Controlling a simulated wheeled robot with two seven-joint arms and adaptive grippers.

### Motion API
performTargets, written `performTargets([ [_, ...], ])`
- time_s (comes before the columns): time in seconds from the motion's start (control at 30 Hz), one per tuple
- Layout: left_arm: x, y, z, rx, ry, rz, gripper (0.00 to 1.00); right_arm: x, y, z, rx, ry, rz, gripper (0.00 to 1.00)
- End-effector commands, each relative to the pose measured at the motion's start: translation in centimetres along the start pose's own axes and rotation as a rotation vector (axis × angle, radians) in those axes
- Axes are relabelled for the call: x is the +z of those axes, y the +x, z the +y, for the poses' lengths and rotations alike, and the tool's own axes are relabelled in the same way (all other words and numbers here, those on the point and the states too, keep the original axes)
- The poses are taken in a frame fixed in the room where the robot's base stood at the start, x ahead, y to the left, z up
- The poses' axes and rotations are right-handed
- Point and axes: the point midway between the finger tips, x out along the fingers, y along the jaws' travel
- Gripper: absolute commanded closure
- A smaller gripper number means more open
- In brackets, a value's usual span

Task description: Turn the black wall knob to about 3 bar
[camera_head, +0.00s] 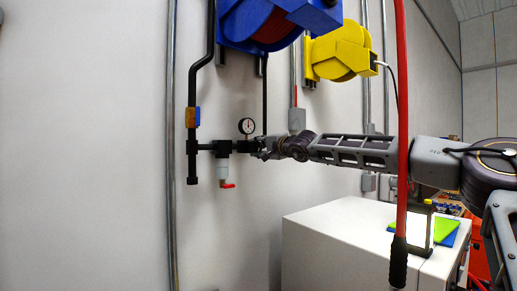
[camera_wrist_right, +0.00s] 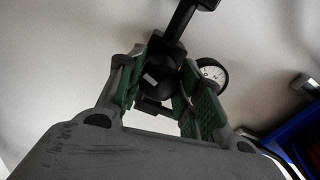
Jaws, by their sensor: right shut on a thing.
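The black wall knob (camera_wrist_right: 158,78) with a white mark on it sits between the green-padded fingers of my right gripper (camera_wrist_right: 165,92) in the right wrist view. The gripper is shut on the knob. In the head view my right gripper (camera_head: 264,150) reaches the pipe assembly from the right and mostly hides the knob. A round white pressure gauge (camera_head: 247,126) stands just above and left of the gripper. The gauge also shows in the right wrist view (camera_wrist_right: 213,73), beside the right finger. Its reading is too small to tell. My left gripper is out of view.
A blue hose reel (camera_head: 262,22) and a yellow reel (camera_head: 342,52) hang above. A red hose (camera_head: 402,110) hangs before my right arm. A white cabinet (camera_head: 330,240) stands below.

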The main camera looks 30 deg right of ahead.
Motion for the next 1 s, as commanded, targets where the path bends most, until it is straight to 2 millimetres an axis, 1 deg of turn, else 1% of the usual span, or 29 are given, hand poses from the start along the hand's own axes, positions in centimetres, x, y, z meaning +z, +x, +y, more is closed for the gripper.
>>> performTargets([
  [0.27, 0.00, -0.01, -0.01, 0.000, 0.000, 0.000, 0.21, 0.02, 0.02, 0.15, 0.003, -0.095, 0.002, 0.88],
  [0.7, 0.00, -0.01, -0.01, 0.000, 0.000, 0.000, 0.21, 0.04, 0.04, 0.20, 0.004, -0.107, 0.002, 0.88],
  [0.73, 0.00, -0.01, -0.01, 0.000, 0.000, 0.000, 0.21, 0.04, 0.04, 0.20, 0.004, -0.106, 0.002, 0.62],
  [0.9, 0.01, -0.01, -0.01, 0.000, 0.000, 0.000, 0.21, 0.03, 0.03, 0.15, 0.003, -0.106, 0.002, 0.42],
  [1.0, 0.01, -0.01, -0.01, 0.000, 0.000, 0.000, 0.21, 0.02, 0.02, 0.12, 0.002, -0.106, 0.002, 0.42],
])
